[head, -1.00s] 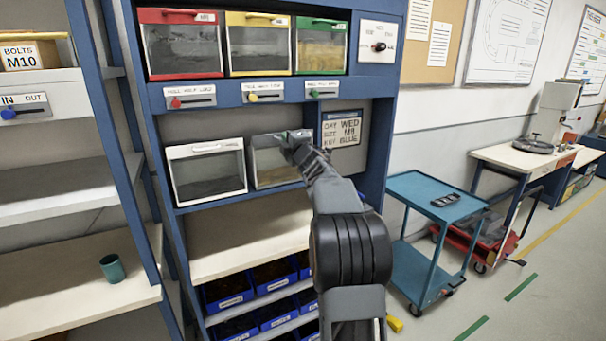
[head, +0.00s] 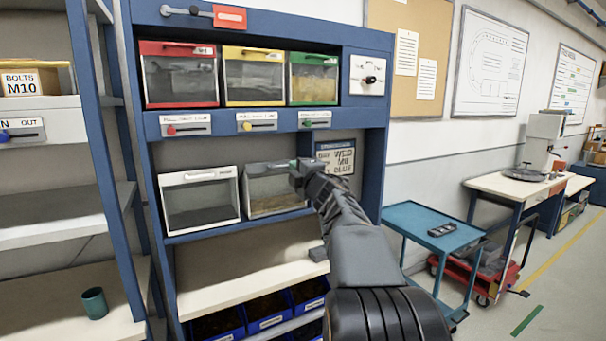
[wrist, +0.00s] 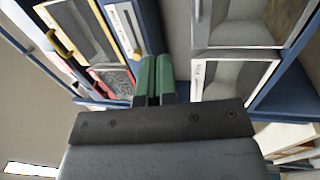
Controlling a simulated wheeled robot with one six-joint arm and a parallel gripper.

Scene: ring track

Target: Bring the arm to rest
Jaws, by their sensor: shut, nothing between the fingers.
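My gripper (head: 300,170) is at the end of my dark grey arm, in front of the right-hand clear-fronted bin on the middle shelf of the blue rack. In the wrist view its green fingers (wrist: 155,80) are together with nothing between them. The white-framed bin (head: 199,200) and the clear bin (head: 272,190) stand side by side on the shelf. The arm hides the right edge of the clear bin and part of the sign behind it. I cannot tell whether the fingers touch the bin.
Red (head: 179,75), yellow (head: 252,76) and green (head: 313,78) bins sit above, with slide latches below them. A teal cup (head: 94,303) stands on the left shelf. A blue cart (head: 425,222) stands to the right.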

